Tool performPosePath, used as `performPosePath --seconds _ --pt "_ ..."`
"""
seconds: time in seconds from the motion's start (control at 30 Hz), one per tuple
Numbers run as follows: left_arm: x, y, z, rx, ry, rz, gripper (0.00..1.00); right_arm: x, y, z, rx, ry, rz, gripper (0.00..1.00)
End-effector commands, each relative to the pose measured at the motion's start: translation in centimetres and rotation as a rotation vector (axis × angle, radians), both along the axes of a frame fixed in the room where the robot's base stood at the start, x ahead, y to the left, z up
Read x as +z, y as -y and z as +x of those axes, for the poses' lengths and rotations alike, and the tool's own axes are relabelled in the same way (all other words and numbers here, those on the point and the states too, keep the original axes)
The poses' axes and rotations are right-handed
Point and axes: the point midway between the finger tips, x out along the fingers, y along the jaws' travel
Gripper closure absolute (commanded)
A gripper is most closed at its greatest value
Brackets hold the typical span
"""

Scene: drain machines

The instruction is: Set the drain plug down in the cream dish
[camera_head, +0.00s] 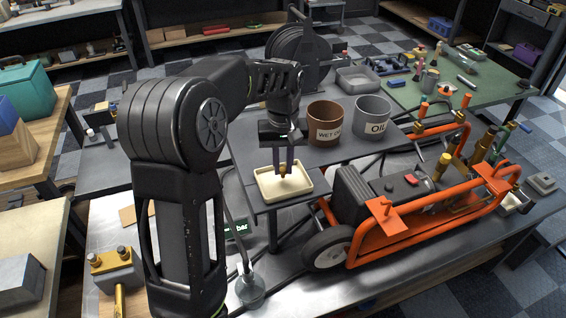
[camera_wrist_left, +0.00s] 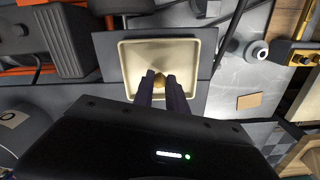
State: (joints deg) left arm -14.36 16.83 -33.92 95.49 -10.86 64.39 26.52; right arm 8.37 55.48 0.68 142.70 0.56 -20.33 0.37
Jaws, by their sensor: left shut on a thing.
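The cream dish (camera_head: 298,190) is a shallow square tray on a dark raised shelf, and it fills the upper middle of the left wrist view (camera_wrist_left: 207,60). My left gripper (camera_head: 283,171) points down over the dish, with its fingers shut on the small brass drain plug (camera_head: 282,175). The plug also shows between the fingertips in the left wrist view (camera_wrist_left: 159,78). It is over the dish's inside; I cannot tell whether it touches the dish floor. My right gripper does not show.
A brown can (camera_head: 323,126) and a grey can marked OIL (camera_head: 372,117) stand behind the dish. An orange-framed machine (camera_head: 400,215) is at the right. A dark hose reel (camera_head: 300,55) stands at the back.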

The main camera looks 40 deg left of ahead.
Motion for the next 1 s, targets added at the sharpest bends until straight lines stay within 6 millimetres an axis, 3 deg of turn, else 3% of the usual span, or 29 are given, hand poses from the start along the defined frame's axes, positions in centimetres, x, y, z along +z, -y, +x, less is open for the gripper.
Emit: performPosePath --seconds 1.0 --pt "-1.4 0.0 0.0 0.001 -0.001 -0.001 1.00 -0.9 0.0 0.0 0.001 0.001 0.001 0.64"
